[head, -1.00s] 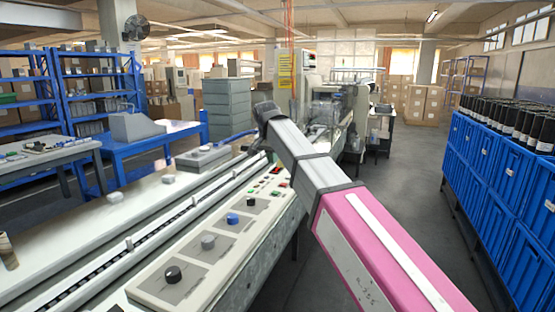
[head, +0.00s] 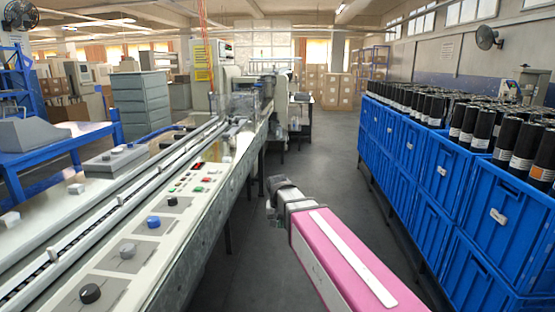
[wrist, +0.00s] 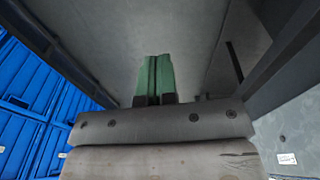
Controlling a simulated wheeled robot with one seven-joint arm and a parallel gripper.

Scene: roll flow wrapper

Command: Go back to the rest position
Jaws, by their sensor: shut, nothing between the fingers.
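In the head view my pink and grey arm reaches up from the lower right, over the aisle floor. The end of the arm shows near the middle, but the fingers are hidden there. In the wrist view my gripper (wrist: 154,75) shows as two green fingers pressed together, shut with nothing between them. The wrapper machine (head: 150,220) runs along the left with its control panel of red and green buttons and several knobs. My arm is to the right of the machine, apart from it in the picture.
Stacked blue crates (head: 420,165) line the right side, with black rolls (head: 487,127) standing in the top ones. They also show at the left of the wrist view (wrist: 25,85). The grey aisle floor (head: 325,165) between machine and crates is clear. A blue table (head: 65,150) stands at the left.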

